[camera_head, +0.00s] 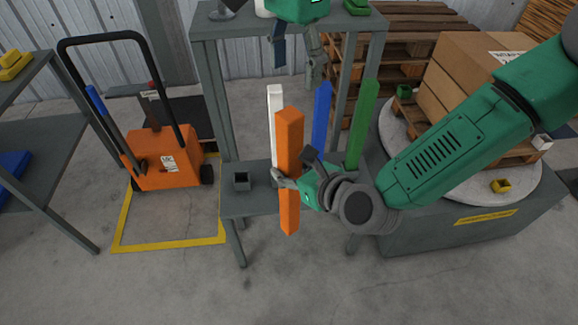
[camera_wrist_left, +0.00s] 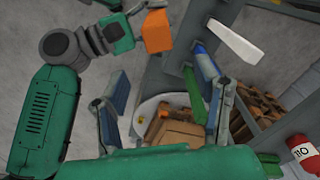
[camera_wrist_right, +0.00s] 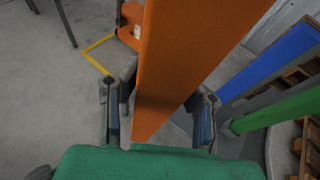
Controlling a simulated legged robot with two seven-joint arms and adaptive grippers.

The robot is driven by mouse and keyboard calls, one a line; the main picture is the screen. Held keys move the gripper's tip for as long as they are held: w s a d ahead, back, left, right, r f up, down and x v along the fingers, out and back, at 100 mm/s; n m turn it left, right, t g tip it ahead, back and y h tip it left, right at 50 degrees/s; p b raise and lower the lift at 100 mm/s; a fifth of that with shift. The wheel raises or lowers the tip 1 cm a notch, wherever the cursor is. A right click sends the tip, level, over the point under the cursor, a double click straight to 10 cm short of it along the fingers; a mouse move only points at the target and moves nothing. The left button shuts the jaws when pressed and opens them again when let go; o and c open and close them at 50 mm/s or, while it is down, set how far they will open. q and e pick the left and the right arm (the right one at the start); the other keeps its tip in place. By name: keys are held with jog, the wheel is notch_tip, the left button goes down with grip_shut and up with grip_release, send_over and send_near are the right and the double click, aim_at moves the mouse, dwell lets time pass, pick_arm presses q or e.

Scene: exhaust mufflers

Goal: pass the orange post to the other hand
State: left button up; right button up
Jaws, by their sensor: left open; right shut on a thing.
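The orange post (camera_head: 289,150) stands nearly upright in the air in front of the grey rack in the head view. My right gripper (camera_head: 284,180) is shut on it at about mid-height or a little lower. In the right wrist view the post (camera_wrist_right: 185,60) passes between the fingers (camera_wrist_right: 160,105). My left gripper (camera_head: 297,58) is open and empty, pointing down above and apart from the post's top. In the left wrist view the post's top (camera_wrist_left: 157,30) is beyond the open fingers (camera_wrist_left: 163,85), at the upper middle.
A white post (camera_head: 274,100), a blue post (camera_head: 321,122) and a green post (camera_head: 361,125) stand close behind. An empty square socket (camera_head: 242,181) is on the lower shelf. A round table (camera_head: 470,190) with boxes is at right. Open floor lies in front.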

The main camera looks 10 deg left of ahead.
pick_arm(q)
jog(key=shift+r, duration=0.4)
jog(key=shift+s+a+f, duration=0.1)
jog(key=shift+s+f, duration=0.05)
jog(key=shift+s, duration=0.05)
jog(key=s+a+f+n+g+h, duration=0.15)
jog(key=s+a+f, duration=0.3)
jog(key=f, duration=0.55)
jog(key=s+a+f+n, duration=0.25)
jog(key=s+f, duration=0.25)
jog(key=f, duration=0.6)
jog(key=s+a+f+n, duration=0.1)
jog(key=s+a+f, duration=0.35)
jog(key=f, duration=0.55)
jog(key=s+a+f+n+t+y, duration=0.1)
jog(key=s+a+f+n+t, duration=0.1)
jog(key=s+a+f, duration=0.6)
jog(key=s+a+n, duration=0.1)
jog(key=s+a, duration=0.3)
jog(key=a, duration=0.1)
jog(key=shift+s+f, duration=0.2)
jog(key=shift+s, duration=0.05)
